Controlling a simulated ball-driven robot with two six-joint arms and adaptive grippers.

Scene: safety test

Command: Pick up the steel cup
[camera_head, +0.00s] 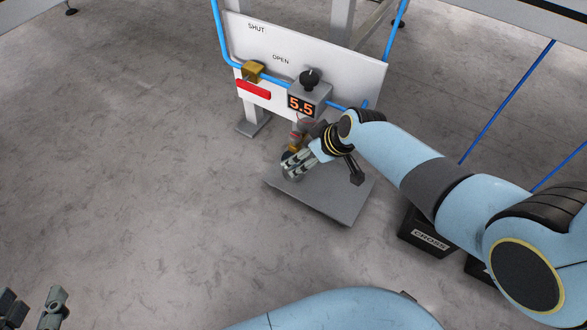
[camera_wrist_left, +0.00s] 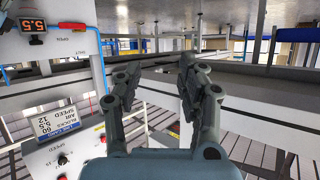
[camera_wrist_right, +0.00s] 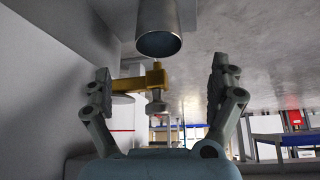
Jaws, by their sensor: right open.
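The steel cup (camera_wrist_right: 159,30) is a grey metal cylinder in the right wrist view. The right gripper is open, and I see no finger closed on the cup. My left gripper (camera_head: 33,304) is open and empty at the bottom left, far from the cup; its fingers also show apart in its wrist view (camera_wrist_left: 158,88).
A brass tap fitting (camera_wrist_right: 150,79) is close to the right fingers. A white panel (camera_head: 300,60) with a blue pipe, red lever (camera_head: 254,90) and display (camera_head: 300,105) reading 5.5 stands behind. The grey plate (camera_head: 340,206) is below. The floor to the left is clear.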

